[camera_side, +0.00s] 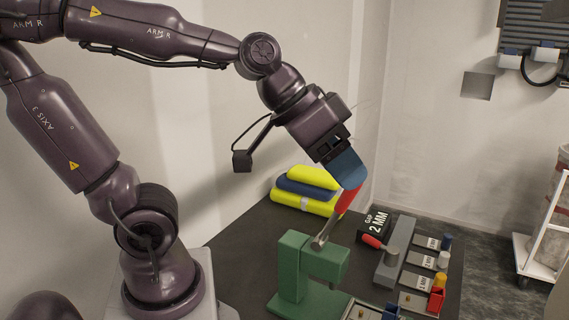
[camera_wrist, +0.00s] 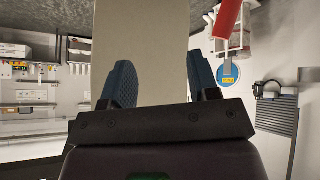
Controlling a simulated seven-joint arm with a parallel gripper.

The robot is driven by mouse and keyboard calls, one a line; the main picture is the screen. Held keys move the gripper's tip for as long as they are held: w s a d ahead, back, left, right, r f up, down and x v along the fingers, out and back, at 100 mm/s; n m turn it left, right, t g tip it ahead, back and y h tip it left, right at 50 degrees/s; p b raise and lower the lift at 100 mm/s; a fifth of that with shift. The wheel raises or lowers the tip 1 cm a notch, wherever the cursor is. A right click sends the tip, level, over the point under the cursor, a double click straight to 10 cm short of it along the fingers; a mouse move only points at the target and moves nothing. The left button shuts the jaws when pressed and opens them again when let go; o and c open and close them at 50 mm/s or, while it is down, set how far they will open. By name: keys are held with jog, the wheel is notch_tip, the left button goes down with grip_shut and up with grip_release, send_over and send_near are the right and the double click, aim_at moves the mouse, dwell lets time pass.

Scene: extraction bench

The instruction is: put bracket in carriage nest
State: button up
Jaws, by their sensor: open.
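My gripper (camera_side: 347,170) has blue fingers and is high over the bench, pointing down and to the right. In the wrist view its two blue fingers (camera_wrist: 162,85) are apart, with a plain beige surface showing between them; I cannot tell how near that is. A red lever handle (camera_side: 346,200) on a grey rod rises from a green press-like stand (camera_side: 293,262); in the side view it overlaps the fingertips. In the wrist view a red handle (camera_wrist: 228,18) is right of the fingers, apart from them. I cannot pick out the bracket or the carriage nest with certainty.
Small labelled plates with coloured pegs (camera_side: 437,280) line the right edge. A "GAP 2 MM" sign (camera_side: 376,222) and yellow and blue rolls (camera_side: 306,190) are behind.

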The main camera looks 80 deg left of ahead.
jog(key=s+a+f+g+y, duration=0.1)
jog(key=s+a+y, duration=0.1)
jog(key=s+a, duration=0.2)
jog(key=shift+s+a+f+n+g, duration=0.3)
jog(key=shift+s+a+n, duration=0.1)
jog(key=shift+s, duration=0.8)
dwell(0.3)
